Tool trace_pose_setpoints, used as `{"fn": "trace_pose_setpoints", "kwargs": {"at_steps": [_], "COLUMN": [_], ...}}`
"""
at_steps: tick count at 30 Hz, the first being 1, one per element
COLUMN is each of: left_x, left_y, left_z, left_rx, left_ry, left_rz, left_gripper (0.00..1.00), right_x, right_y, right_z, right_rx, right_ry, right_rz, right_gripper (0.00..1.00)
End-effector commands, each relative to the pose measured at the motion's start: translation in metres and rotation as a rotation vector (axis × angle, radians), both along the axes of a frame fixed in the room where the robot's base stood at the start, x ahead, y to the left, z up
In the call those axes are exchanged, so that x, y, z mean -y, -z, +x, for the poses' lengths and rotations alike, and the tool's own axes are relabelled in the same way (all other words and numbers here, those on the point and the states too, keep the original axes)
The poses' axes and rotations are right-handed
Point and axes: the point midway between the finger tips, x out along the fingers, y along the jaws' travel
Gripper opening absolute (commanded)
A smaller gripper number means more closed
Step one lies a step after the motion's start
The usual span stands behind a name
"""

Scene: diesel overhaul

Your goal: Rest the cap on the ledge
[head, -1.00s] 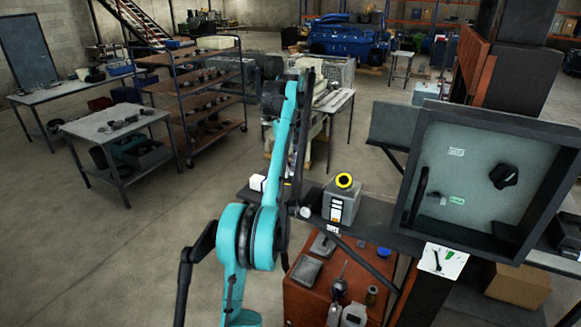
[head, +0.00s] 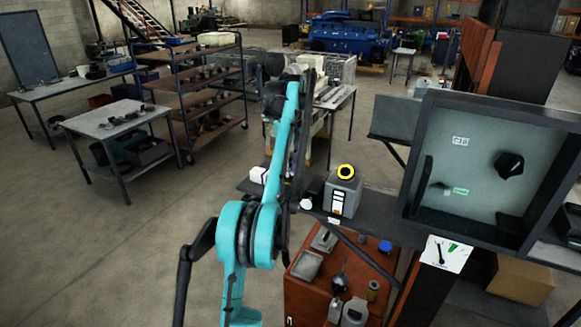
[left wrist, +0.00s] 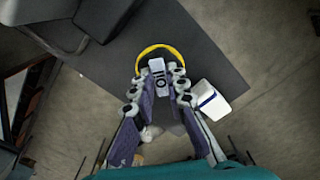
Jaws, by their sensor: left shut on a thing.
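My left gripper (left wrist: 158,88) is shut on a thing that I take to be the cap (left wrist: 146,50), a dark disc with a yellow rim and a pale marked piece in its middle. In the left wrist view it is over the dark ledge (left wrist: 215,68); I cannot tell whether they touch. In the head view the ledge (head: 380,222) is a dark shelf right of my left arm. My forearm largely hides the gripper and cap there. My right gripper is not in view.
A grey box (head: 343,198) with a yellow ring on top stands on the ledge. A white box (head: 258,174) is left of my arm and also shows in the left wrist view (left wrist: 210,100). A framed panel (head: 475,170) rises at right; a red cabinet (head: 310,300) stands below.

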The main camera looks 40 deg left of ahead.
Motion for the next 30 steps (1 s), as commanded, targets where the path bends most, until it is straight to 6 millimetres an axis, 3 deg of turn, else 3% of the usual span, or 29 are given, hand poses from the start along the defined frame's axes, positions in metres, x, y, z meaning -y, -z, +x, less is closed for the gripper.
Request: {"fn": "trace_pose_setpoints", "kwargs": {"at_steps": [16,17,19,30], "left_x": [0.000,0.000,0.000,0.000], "left_y": [0.023,0.022,0.022,0.018], "left_z": [0.000,0.000,0.000,0.000], "left_rx": [0.000,0.000,0.000,0.000], "left_ry": [0.000,0.000,0.000,0.000], "left_rz": [0.000,0.000,0.000,0.000], "left_gripper": [0.00,0.19,0.37,0.38], "right_x": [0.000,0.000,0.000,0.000], "right_y": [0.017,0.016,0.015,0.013], "right_z": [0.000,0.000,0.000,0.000], "right_rx": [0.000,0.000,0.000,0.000], "right_ry": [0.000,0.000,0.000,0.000], "right_rz": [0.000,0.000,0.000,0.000], "right_gripper": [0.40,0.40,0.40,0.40]}}
